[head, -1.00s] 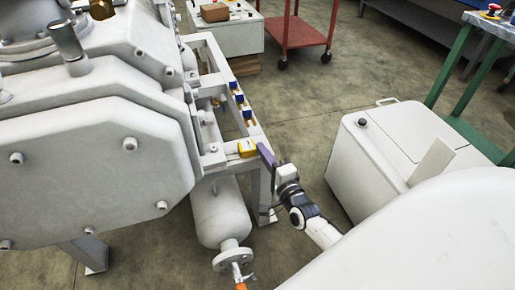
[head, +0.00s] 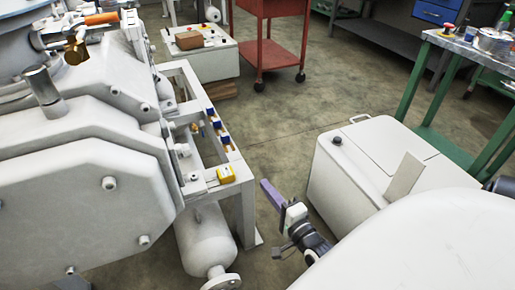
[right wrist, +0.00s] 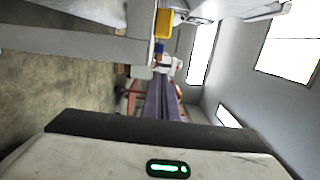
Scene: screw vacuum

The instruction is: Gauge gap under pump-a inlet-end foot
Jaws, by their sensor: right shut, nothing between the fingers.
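The big pale grey pump (head: 75,190) fills the left of the head view on a light metal frame (head: 246,212). A small yellow gauge-like block (head: 226,173) rests on the frame rail by the near foot of the pump; it also shows in the right wrist view (right wrist: 163,24). Any gap under the foot is too small to tell. My right gripper (head: 265,185), with purple fingers, is shut and empty, just right of the frame and apart from the yellow block. Its fingers also show in the right wrist view (right wrist: 165,95). My left gripper is not in view.
Several blue blocks (head: 221,133) sit along the frame rail. A white cabinet (head: 365,170) stands right of my right gripper. A red cart (head: 277,40) and a green-legged table (head: 470,45) stand farther back. Open floor lies between them.

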